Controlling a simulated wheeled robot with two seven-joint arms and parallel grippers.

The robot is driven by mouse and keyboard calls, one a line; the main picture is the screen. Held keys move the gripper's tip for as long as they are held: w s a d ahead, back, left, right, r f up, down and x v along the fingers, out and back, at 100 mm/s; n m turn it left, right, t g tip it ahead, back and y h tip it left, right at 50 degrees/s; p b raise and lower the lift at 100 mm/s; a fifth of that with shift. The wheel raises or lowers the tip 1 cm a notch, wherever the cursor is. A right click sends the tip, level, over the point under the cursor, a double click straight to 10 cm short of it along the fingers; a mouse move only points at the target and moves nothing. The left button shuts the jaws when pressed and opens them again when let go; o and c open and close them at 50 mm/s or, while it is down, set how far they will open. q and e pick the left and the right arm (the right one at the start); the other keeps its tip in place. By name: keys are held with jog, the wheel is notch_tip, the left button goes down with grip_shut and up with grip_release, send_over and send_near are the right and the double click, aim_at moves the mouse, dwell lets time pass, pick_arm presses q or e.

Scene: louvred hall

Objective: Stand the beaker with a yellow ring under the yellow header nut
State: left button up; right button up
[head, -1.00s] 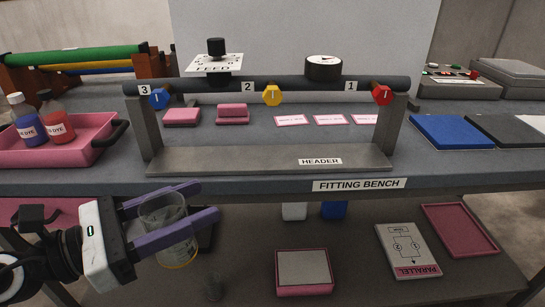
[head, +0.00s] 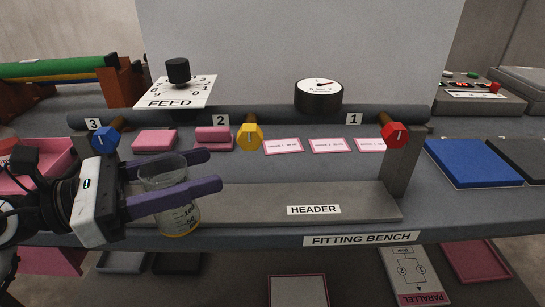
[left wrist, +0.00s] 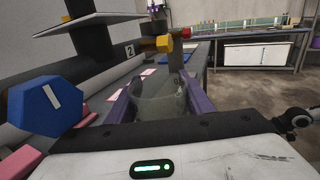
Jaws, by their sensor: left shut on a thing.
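The clear beaker (head: 176,218) has a yellow ring at its base. My left gripper (head: 184,181) is shut on the beaker, with one purple finger on each side of it. It holds the beaker upright at the front edge of the header shelf, left of the yellow header nut (head: 250,136). I cannot tell whether its base touches anything. The left wrist view shows the beaker (left wrist: 158,102) between the fingers and the yellow nut (left wrist: 164,43) beyond it. The blue nut (head: 104,140) is at the left and the red nut (head: 394,135) at the right. My right gripper is out of view.
The header shelf (head: 350,208) runs under the pipe (head: 285,115) between two posts. Its surface below the yellow nut is clear. Pink blocks (head: 155,140) and labelled cards lie behind it. A pink tray (head: 40,172) is at the left.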

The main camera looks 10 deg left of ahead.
pick_arm(q)
jog(key=p+x, duration=0.1)
jog(key=x, duration=0.3)
jog(key=p+x, duration=0.1)
jog(key=x, duration=0.3)
jog(key=f+x, duration=0.1)
jog(key=x, duration=0.4)
jog(key=shift+f+p, duration=0.1)
jog(key=shift+p, duration=0.3)
jog(key=shift+a+f, duration=0.1)
jog(key=shift+f, duration=0.15)
jog(key=shift+f, duration=0.15)
jog(key=o, duration=1.1)
jog(key=shift+s, duration=0.1)
